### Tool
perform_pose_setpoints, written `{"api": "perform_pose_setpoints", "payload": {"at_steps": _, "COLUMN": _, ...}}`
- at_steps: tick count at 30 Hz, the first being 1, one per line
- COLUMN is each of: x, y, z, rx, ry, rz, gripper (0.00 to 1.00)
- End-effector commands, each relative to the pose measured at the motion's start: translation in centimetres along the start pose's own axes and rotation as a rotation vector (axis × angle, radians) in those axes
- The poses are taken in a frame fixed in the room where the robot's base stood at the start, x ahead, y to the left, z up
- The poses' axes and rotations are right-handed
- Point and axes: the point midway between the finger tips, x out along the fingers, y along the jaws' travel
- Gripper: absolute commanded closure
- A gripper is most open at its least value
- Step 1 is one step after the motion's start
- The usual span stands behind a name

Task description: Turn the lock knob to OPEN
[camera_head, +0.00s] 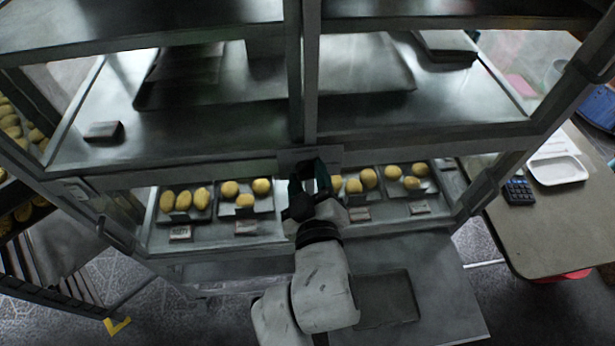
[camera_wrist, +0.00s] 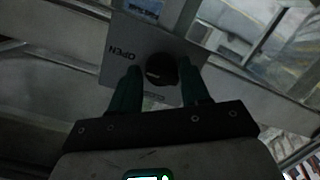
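The lock knob (camera_wrist: 161,69) is a small dark round knob on a grey plate (camera_wrist: 117,72). The word OPEN shows upside down on the plate, left of the knob in the wrist view. In the head view the plate (camera_head: 330,153) is on the cabinet's middle front rail, and my gripper hides the knob. My gripper (camera_wrist: 158,66) has its two dark green fingers on either side of the knob, apart from each other. A small gap shows at the left finger; contact at the right finger cannot be told. My gripper (camera_head: 310,184) is also in the head view.
The metal cabinet has upper shelves (camera_head: 222,123) and a lower shelf with trays of round buns (camera_head: 186,200). A counter (camera_head: 545,225) with a calculator (camera_head: 519,191) and a white tray (camera_head: 558,170) stands at right. A rack (camera_head: 50,265) stands at left.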

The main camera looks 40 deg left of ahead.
Motion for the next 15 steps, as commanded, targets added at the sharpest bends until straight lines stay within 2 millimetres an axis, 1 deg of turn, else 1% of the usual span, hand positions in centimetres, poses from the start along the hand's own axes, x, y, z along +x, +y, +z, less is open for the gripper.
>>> {"api": "perform_pose_setpoints", "payload": {"at_steps": 1, "x": 0.0, "y": 0.01, "z": -0.01, "rx": 0.0, "ry": 0.0, "rz": 0.0, "gripper": 0.49}}
{"api": "perform_pose_setpoints", "payload": {"at_steps": 5, "x": 0.0, "y": -0.04, "z": -0.03, "rx": -0.001, "ry": 0.0, "rz": -0.001, "gripper": 0.36}}
{"api": "perform_pose_setpoints", "payload": {"at_steps": 12, "x": -0.04, "y": -0.11, "z": -0.03, "rx": -0.001, "ry": 0.001, "rz": -0.002, "gripper": 0.35}}
{"api": "perform_pose_setpoints", "payload": {"at_steps": 15, "x": -0.48, "y": -0.16, "z": 0.03, "rx": -0.001, "ry": 0.0, "rz": -0.002, "gripper": 0.35}}
